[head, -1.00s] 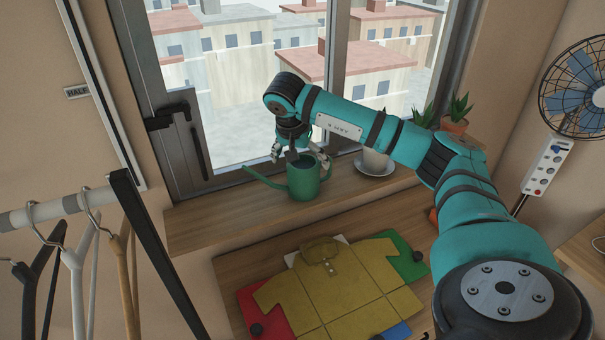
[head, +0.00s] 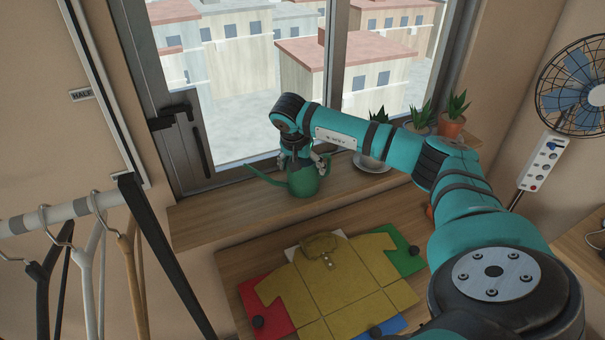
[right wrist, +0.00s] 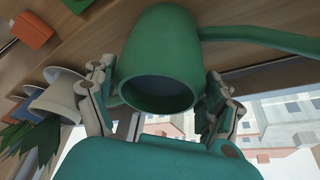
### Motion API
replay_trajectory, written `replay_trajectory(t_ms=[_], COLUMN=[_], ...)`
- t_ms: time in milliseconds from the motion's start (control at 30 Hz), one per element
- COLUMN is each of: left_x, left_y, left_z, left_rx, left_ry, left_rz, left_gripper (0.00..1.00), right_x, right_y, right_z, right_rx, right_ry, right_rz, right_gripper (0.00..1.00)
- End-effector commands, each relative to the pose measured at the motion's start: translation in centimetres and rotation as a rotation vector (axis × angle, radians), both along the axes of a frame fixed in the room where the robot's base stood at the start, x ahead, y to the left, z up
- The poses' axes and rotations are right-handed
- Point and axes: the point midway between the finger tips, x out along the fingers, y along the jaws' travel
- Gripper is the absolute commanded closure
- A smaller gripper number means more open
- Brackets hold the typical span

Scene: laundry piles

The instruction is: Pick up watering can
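The green watering can (head: 303,183) stands on the wooden windowsill, its spout pointing left. My right gripper (head: 301,160) is over it, pointing down, with a finger on each side of its upper part. In the right wrist view the can (right wrist: 157,50) shows its dark open mouth between the two spread fingers (right wrist: 158,92). A narrow gap seems to remain beside the fingertips; firm contact cannot be made out. The part of the can under the gripper is hidden in the head view. My left gripper is not in view.
The window is close behind. A yellow shirt (head: 335,285) lies below in front. A clothes rack with hangers (head: 95,235) is at left.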

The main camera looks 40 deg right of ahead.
Motion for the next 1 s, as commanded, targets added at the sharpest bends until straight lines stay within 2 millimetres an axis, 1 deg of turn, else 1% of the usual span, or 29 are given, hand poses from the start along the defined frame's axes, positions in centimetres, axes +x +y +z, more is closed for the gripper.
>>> replay_trajectory(t_ms=[33, 233, 500, 633, 767, 867, 1000], left_x=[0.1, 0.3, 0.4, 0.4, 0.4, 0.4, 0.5], left_y=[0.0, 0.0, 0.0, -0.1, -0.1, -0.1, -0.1], left_z=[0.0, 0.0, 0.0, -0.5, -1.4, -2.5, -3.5], left_rx=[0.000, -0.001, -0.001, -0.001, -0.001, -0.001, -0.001], left_ry=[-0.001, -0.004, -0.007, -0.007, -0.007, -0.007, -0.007], left_rz=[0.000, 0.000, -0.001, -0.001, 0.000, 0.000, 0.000], left_gripper=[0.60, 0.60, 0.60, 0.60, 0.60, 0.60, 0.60], right_x=[0.0, 0.0, 0.0, 0.1, 0.1, 0.2, -2.8], right_y=[0.0, 0.0, -0.1, -0.1, -0.1, -0.1, 0.8], right_z=[0.0, 0.0, 0.1, 0.6, 1.9, 3.5, 3.4], right_rx=[0.000, 0.000, -0.001, 0.000, -0.002, -0.001, -0.004], right_ry=[0.001, 0.001, -0.002, -0.005, -0.007, -0.010, -0.001], right_rz=[0.000, 0.000, -0.001, 0.000, -0.001, -0.002, 0.003], right_gripper=[0.41, 0.66, 0.67, 0.67, 0.67, 0.67, 0.67])
